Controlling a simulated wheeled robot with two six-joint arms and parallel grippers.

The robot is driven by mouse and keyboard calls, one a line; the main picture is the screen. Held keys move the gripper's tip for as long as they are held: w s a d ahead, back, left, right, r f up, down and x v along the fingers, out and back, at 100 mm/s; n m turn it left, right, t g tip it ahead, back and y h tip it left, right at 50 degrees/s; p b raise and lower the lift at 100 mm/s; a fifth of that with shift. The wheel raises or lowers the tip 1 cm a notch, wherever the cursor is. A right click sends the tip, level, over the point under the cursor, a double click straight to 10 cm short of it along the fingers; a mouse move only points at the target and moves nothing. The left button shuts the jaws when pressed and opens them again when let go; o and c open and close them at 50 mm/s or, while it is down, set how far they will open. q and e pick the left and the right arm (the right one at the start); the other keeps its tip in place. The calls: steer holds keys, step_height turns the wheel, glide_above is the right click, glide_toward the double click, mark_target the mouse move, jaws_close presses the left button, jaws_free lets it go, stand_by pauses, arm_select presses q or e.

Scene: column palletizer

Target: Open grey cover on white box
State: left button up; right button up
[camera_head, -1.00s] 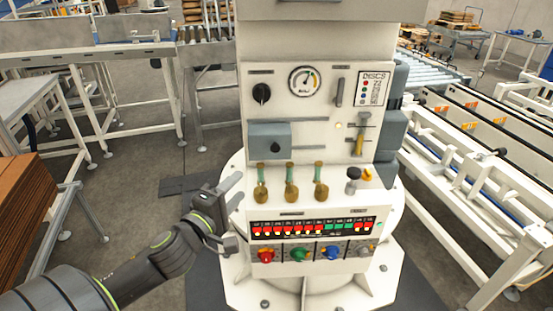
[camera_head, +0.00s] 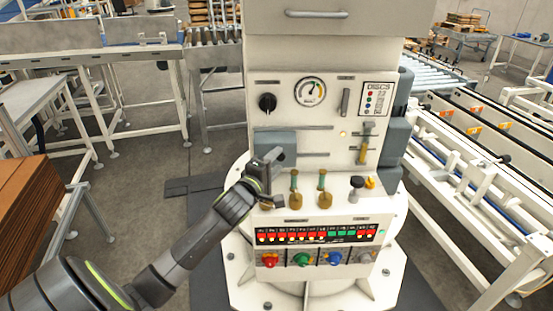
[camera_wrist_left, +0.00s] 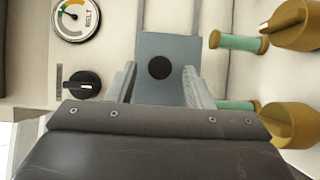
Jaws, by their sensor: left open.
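The white box (camera_head: 335,185) is a tall control cabinet in the middle of the head view. Its grey cover (camera_head: 270,138) is a blue-grey plate on the front, left of centre, partly hidden by my left gripper (camera_head: 268,165). In the left wrist view the cover (camera_wrist_left: 150,42) lies straight ahead, with a round black knob (camera_wrist_left: 160,68) on it. My left gripper (camera_wrist_left: 160,70) is open, one finger on each side of the knob in the picture. Contact cannot be told. My right gripper is not in view.
Brass handles with green stems (camera_head: 324,190) stand just right of my gripper. A black rotary switch (camera_head: 267,103) and a gauge (camera_head: 309,91) sit above the cover. Coloured knobs (camera_head: 302,259) line the lower panel. A conveyor (camera_head: 475,180) runs along the right.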

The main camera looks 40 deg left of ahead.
arm_select(q)
steer(key=shift+w, duration=0.45)
jaws_close()
